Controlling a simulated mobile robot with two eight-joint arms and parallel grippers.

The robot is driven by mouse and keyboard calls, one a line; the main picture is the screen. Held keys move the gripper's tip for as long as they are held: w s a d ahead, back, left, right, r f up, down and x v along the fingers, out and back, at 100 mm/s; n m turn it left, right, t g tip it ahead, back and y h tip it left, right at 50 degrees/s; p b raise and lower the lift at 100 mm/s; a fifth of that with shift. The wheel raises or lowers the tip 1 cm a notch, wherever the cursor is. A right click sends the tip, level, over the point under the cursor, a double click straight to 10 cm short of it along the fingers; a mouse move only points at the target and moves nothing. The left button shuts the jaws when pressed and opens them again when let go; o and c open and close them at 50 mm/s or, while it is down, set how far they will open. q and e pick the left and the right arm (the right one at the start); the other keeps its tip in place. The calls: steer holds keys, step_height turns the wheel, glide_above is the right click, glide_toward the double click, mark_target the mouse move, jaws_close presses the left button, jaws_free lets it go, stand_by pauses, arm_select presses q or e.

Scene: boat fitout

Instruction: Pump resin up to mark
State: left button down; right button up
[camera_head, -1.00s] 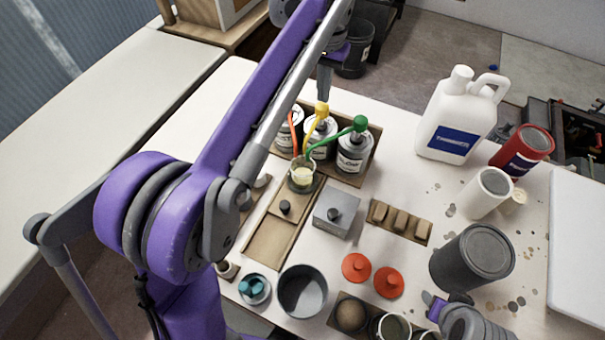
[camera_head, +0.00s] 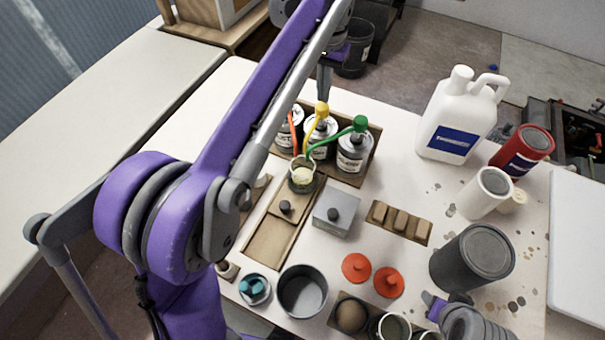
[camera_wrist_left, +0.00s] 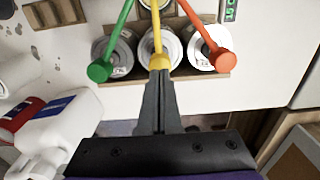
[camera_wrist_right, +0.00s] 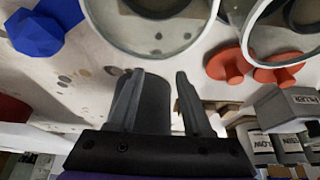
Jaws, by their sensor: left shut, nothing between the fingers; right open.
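Three pump cans stand in a wooden holder: one with a green pump (camera_head: 360,124), one with a yellow pump (camera_head: 322,108), one with an orange pump (camera_wrist_left: 222,61). Their spouts reach toward a clear cup (camera_head: 302,180) with pale resin low in it; its mark is too small to make out. My left gripper (camera_head: 325,88) is shut and empty, pointing down just above the yellow pump head. In the left wrist view its fingertips (camera_wrist_left: 160,74) meet or nearly meet that yellow head (camera_wrist_left: 160,62). My right gripper (camera_wrist_right: 155,82) is open, with a dark can (camera_wrist_right: 153,105) beyond its fingers.
A white thinner jug (camera_head: 458,120), a red can (camera_head: 522,150) and a dark grey can (camera_head: 472,258) stand to the right. A grey box (camera_head: 337,214), orange knobbed discs (camera_head: 389,282) and a grey pot (camera_head: 302,291) lie nearer. Clear tabletop separates the holder from the jug.

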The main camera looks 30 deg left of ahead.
mark_target(322, 106)
arm_select(q)
steer(key=shift+f+b, duration=0.9)
steer(key=shift+f, duration=1.2)
arm_select(e)
steer(key=shift+f, duration=1.05)
arm_select(q)
steer(key=shift+r, duration=0.2)
arm_select(e)
steer(key=shift+r, duration=0.2)
arm_select(q)
steer(key=shift+r+p, duration=1.9)
arm_select(e)
steer(key=shift+r, duration=1.9)
arm_select(q)
steer(key=shift+r, duration=0.1)
arm_select(e)
steer(key=shift+r, duration=0.1)
arm_select(q)
step_height(322, 106, up, 3)
steer(key=p, duration=0.3)
arm_select(e)
steer(key=r, duration=0.3)
steer(key=shift+w, duration=0.2)
